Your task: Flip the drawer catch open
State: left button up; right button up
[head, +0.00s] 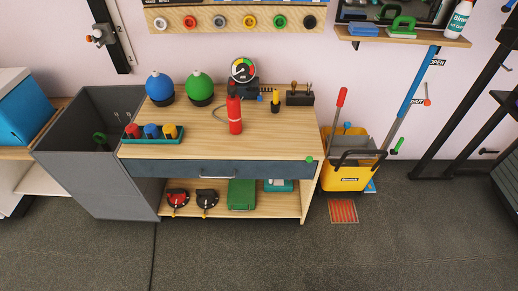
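A wooden workbench (228,130) stands against the wall. A dark blue-grey drawer (255,170) runs along its front edge and looks shut. It has a pale bar handle (213,177). A small green knob (309,160) sits at the right end of the drawer front, near the bench's right leg. It looks like the drawer catch, but it is too small to tell how it is turned. Neither of my grippers shows in the head view.
A grey bin (75,165) adjoins the bench's left side. A yellow mop bucket (345,178) stands at its right. A red bottle (235,115) and blue and green balls (200,84) stand on top. The floor (250,255) in front is clear.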

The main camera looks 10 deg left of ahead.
aim_at(309, 160)
jog(key=z, duration=2.8)
jog(key=i, duration=0.25)
jog(key=z, duration=1.95)
jog(key=i, duration=1.05)
jog(key=u, duration=5.5)
